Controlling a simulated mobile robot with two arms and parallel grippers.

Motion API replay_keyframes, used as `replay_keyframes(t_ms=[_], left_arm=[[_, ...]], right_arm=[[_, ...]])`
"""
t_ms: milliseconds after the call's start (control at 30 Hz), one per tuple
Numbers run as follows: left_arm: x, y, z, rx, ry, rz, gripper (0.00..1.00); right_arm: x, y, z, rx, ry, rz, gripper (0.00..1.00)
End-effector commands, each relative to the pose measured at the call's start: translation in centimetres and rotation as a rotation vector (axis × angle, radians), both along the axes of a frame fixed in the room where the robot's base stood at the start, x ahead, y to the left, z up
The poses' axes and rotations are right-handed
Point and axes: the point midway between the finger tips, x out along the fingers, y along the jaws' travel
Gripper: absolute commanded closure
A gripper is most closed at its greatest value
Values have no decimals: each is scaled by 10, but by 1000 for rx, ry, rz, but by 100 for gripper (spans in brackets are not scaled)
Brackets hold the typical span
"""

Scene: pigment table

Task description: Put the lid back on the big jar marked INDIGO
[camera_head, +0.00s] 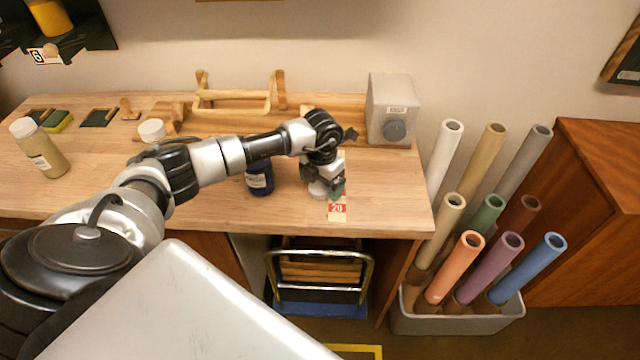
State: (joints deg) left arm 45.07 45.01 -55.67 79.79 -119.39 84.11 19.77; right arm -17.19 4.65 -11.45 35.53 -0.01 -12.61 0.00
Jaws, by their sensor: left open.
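A dark blue jar (259,181) with a pale label stands on the wooden table, left of my left gripper. My arm crosses in front of its top, so its mouth is hidden, and the label is too small to read. A white round lid (318,190) lies on the table near the front edge, right of the jar. My left gripper (329,187) points down right over the lid, open; I cannot tell whether its fingers touch it. My right gripper is not in view.
A red-and-cream card marked 20 (338,209) lies by the gripper. A grey box with a knob (392,112) and a wooden rack (235,105) stand behind. A yellowish white-capped jar (40,150) stands far left. Coloured tubes in a grey bin (455,322) stand right of the table.

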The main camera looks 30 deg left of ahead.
Motion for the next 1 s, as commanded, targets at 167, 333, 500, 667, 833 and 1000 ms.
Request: replay_keyframes(t_ms=[167, 333, 500, 667, 833, 1000], left_arm=[[0, 0, 0, 0, 0, 0, 10], [0, 0, 0, 0, 0, 0, 21], [0, 0, 0, 0, 0, 0, 47], [0, 0, 0, 0, 0, 0, 63], [0, 0, 0, 0, 0, 0, 63], [1, 0, 4, 1, -2, 0, 63]], right_arm=[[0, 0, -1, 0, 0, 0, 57], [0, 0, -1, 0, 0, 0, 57], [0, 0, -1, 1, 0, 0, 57], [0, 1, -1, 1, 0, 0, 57], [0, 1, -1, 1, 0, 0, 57], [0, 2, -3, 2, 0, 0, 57]])
